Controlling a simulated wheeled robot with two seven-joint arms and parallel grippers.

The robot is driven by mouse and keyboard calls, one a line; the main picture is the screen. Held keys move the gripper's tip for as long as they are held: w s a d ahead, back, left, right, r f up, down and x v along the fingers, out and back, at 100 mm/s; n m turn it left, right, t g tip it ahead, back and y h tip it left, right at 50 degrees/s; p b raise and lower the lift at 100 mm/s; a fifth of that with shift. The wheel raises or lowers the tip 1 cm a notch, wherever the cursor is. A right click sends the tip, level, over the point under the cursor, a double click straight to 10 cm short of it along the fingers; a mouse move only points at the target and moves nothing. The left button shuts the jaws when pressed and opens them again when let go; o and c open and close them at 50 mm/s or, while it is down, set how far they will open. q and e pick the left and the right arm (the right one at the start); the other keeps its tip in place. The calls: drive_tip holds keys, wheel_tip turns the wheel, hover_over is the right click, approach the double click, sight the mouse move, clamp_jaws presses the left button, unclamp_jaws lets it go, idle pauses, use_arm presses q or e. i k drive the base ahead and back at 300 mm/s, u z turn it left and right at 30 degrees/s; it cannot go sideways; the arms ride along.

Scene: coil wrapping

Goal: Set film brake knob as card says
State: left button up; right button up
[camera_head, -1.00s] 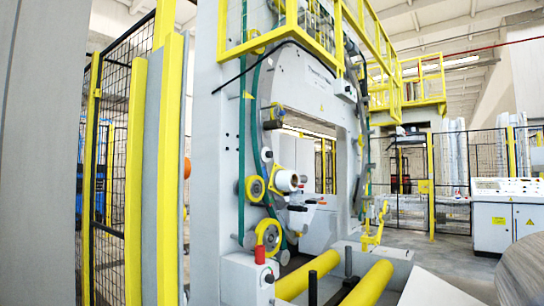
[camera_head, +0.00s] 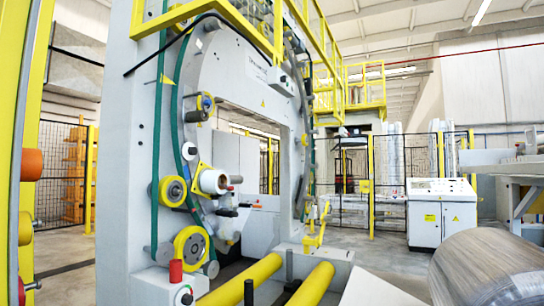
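The coil wrapping machine has a large grey ring (camera_head: 262,84) in its frame. A white film roll (camera_head: 213,181) sits on the ring's lower left, beside yellow-rimmed rollers (camera_head: 191,246). Small dark knob-like parts (camera_head: 228,212) show near the film roll; I cannot tell which, if any, is the film brake knob. I cannot make out a card with a setting. Neither of my grippers is in view.
A box with a red button (camera_head: 176,271) stands at the front of the machine. Yellow rollers (camera_head: 243,281) lie at the bottom. A wrapped coil (camera_head: 488,268) is at the lower right. A control cabinet (camera_head: 441,212) stands behind, with clear floor before it.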

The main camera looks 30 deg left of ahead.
sight(192, 151)
drive_tip(key=z, duration=0.35)
drive_tip(key=i, duration=2.45)
drive_tip(key=u, duration=0.7)
